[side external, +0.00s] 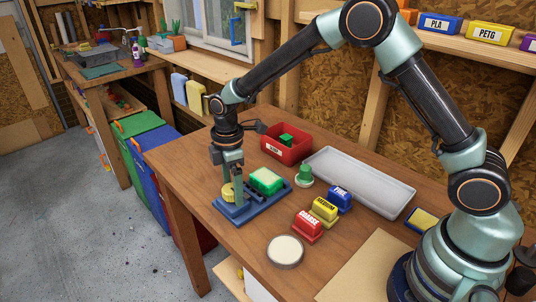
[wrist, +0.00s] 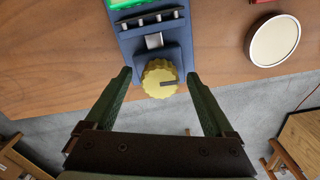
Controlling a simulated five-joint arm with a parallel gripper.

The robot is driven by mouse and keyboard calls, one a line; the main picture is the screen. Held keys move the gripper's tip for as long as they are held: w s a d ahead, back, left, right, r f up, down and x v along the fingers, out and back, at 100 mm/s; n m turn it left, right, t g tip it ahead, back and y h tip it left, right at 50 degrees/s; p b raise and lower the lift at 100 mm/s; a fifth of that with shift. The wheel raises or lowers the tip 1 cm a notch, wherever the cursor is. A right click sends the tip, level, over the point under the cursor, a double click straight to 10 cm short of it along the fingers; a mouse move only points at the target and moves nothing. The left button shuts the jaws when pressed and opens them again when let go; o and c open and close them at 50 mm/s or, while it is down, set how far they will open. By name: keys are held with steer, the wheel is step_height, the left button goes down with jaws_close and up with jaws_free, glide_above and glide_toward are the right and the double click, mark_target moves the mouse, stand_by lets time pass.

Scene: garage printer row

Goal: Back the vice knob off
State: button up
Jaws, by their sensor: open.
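The yellow, ridged vice knob (wrist: 160,78) has a dark pointer bar that points right in the wrist view. It also shows in the side view (side external: 227,191), partly hidden by my fingers. It sits at the end of the blue vice (side external: 262,206), which has a green block (side external: 266,181) on it. My gripper (wrist: 159,76) is open, with one green finger on each side of the knob. Gaps show between the knob and both fingers in the wrist view. In the side view, my gripper (side external: 230,183) points down over the knob end of the vice.
A red bin (side external: 287,151) stands behind the vice. A green knobbed piece (side external: 304,176), a grey tray (side external: 360,182) and red (side external: 308,225), yellow (side external: 323,210) and blue (side external: 340,199) labelled blocks lie to the right. A round pale disc (side external: 285,251) lies near the front edge.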

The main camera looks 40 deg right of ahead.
step_height(320, 180, up, 12)
stand_by(0.6)
steer(key=shift+r, duration=0.1)
steer(key=s+d+r+m+t, duration=0.3)
steer(key=s+d+r+m, duration=0.4)
steer(key=s+r, duration=0.1)
steer(key=s+d+m+t, duration=0.2)
steer(key=s+d+m, duration=0.3)
steer(key=s+m, duration=0.2)
steer(key=shift+s+d+f+m+t, duration=0.15)
steer(key=shift+s+f+m+t, duration=0.2)
steer(key=shift+s, duration=0.85)
